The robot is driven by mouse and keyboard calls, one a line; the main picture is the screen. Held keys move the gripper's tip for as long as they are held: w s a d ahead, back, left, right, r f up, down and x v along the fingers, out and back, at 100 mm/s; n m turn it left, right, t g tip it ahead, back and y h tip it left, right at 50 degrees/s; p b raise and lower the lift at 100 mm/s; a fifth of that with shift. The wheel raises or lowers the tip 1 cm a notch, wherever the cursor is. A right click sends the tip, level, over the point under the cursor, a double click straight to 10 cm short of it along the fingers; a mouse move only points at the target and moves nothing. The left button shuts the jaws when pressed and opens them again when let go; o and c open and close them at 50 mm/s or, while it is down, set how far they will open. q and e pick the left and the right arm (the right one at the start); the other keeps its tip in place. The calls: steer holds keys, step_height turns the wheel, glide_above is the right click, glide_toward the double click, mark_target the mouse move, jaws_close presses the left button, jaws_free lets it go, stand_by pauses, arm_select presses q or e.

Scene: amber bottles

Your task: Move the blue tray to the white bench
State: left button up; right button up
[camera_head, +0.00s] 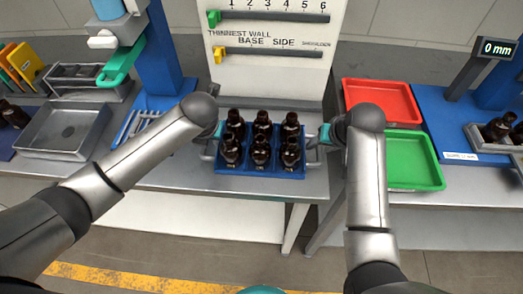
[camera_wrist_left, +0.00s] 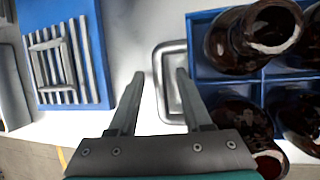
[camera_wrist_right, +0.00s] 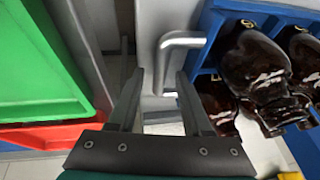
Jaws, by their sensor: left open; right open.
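The blue tray (camera_head: 262,171) holds several dark amber bottles (camera_head: 261,140) and sits on a pale bench (camera_head: 165,178). It has a metal handle at each side. My left gripper (camera_wrist_left: 158,88) is open at the left handle (camera_wrist_left: 160,60); the handle's outer bar shows between its fingers. My right gripper (camera_wrist_right: 159,88) is open at the right handle (camera_wrist_right: 184,38); the handle bar shows between its fingers. In the head view both grippers are partly hidden by their own wrists. I cannot tell whether any finger touches a handle.
A gauge board (camera_head: 268,50) stands right behind the tray. Red (camera_head: 382,97) and green (camera_head: 418,160) trays lie on the right bench, across a gap. A grey metal tray (camera_head: 62,130) lies at left. A blue stand (camera_head: 160,55) rises at back left.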

steer(key=shift+r, duration=0.1)
arm_select(q)
steer(key=v, duration=1.2)
arm_select(e)
steer(key=v, duration=1.2)
arm_select(q)
steer(key=shift+s+f, duration=0.1)
